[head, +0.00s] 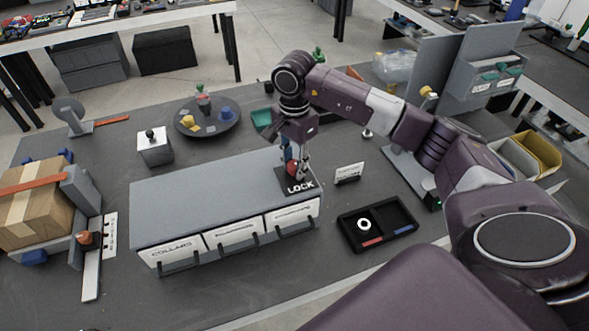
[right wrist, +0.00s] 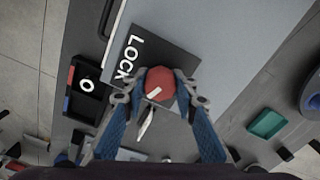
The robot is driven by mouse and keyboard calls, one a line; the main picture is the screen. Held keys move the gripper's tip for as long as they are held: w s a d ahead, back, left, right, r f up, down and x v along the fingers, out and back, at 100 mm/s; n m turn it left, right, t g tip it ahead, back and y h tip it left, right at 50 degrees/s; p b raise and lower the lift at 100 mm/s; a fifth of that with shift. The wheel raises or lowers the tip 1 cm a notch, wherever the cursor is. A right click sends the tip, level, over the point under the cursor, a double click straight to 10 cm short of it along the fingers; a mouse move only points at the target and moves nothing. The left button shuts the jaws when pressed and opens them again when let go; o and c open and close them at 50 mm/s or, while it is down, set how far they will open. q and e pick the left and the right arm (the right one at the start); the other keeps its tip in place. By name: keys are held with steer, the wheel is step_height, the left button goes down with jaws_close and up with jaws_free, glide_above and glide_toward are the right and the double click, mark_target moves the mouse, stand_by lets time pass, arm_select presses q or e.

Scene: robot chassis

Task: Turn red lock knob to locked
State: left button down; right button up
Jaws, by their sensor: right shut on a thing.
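The red lock knob (right wrist: 160,84) sits on a dark plate marked LOCK (right wrist: 134,47), and a white mark shows on its face. In the head view the LOCK plate (head: 303,187) is on the right end of the top of a grey drawer unit (head: 190,203); the knob (head: 290,167) is partly hidden there by the gripper. My right gripper (right wrist: 158,92) is shut on the knob, with one blue-backed finger on each side of it; it also shows in the head view (head: 297,170), pointing down. My left gripper is not in view.
A white sign (head: 349,173) stands right of the drawer unit. A black tray (head: 347,228) with a white ring lies in front of it. A grey box with a knob (head: 155,148) and a round dark turntable (head: 208,130) stand behind. A cardboard box (head: 30,215) is at left.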

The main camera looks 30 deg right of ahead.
mark_target(294, 163)
steer(key=m+b, duration=0.1)
steer(key=m, duration=0.2)
steer(key=shift+w+r+m+b, duration=0.1)
steer(key=shift+m+b, duration=0.3)
steer(key=shift+o, duration=0.2)
steer(key=m+b, duration=0.1)
steer(key=m, duration=0.2)
steer(key=m+b, duration=0.1)
steer(key=m, duration=0.3)
steer(key=shift+r, duration=0.1)
steer(key=shift+r+m+b, duration=0.1)
steer(key=shift+m+b, duration=0.4)
steer(key=shift+m, duration=0.9)
steer(key=o, duration=1.2)
step_height(294, 163, up, 12)
steer(key=shift+f, duration=0.15)
